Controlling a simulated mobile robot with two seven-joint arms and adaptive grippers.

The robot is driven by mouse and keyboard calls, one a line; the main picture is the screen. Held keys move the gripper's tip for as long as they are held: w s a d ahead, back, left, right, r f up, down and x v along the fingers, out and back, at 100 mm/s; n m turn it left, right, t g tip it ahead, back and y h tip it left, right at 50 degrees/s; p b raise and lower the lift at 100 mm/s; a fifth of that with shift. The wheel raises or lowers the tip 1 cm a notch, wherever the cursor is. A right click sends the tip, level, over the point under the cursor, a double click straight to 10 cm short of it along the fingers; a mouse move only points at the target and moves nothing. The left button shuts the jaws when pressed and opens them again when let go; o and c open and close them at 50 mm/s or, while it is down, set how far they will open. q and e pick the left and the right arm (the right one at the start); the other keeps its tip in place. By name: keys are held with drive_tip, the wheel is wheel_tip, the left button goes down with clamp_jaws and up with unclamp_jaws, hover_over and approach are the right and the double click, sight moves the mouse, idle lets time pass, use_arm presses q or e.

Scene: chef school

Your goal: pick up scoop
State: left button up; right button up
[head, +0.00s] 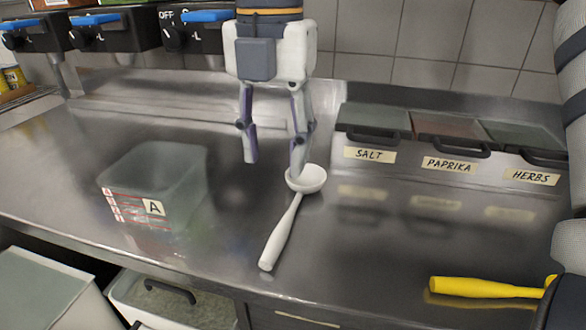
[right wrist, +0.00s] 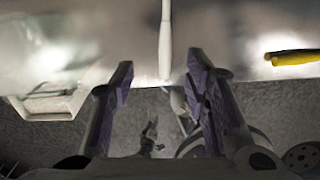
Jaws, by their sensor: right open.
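A white scoop (head: 282,235) lies on the steel counter, its round bowl towards the back and its handle towards the front edge. My right gripper (head: 274,167) is open and points down over the counter. Its right fingertip overlaps the bowl in the head view; whether they touch I cannot tell. In the right wrist view, the white handle (right wrist: 165,40) shows beyond the open right gripper (right wrist: 160,62), between the lines of its two fingers. Nothing is held. My left gripper is not in view.
A clear container (head: 155,185) marked A stands left of the scoop. Lidded bins (head: 440,150) labelled salt, paprika and herbs are at the back right. A yellow handle (head: 480,288) lies near the right front edge; it also shows in the right wrist view (right wrist: 292,57).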

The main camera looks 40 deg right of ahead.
sight(284, 222)
drive_tip(key=f+b, duration=0.1)
drive_tip(key=f, duration=0.3)
drive_tip(key=f+b, duration=0.1)
drive_tip(key=f, duration=0.3)
drive_tip(key=s+f, duration=0.1)
drive_tip(key=f, duration=0.3)
drive_tip(key=shift+d+b, duration=0.2)
drive_tip(key=shift+b, duration=0.2)
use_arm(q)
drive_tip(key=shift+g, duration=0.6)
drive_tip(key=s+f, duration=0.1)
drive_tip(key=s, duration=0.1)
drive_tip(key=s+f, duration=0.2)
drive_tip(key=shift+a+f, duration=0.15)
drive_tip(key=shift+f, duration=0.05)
use_arm(e)
drive_tip(key=shift+r, duration=0.1)
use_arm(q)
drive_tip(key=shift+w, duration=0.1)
use_arm(e)
clamp_jaws()
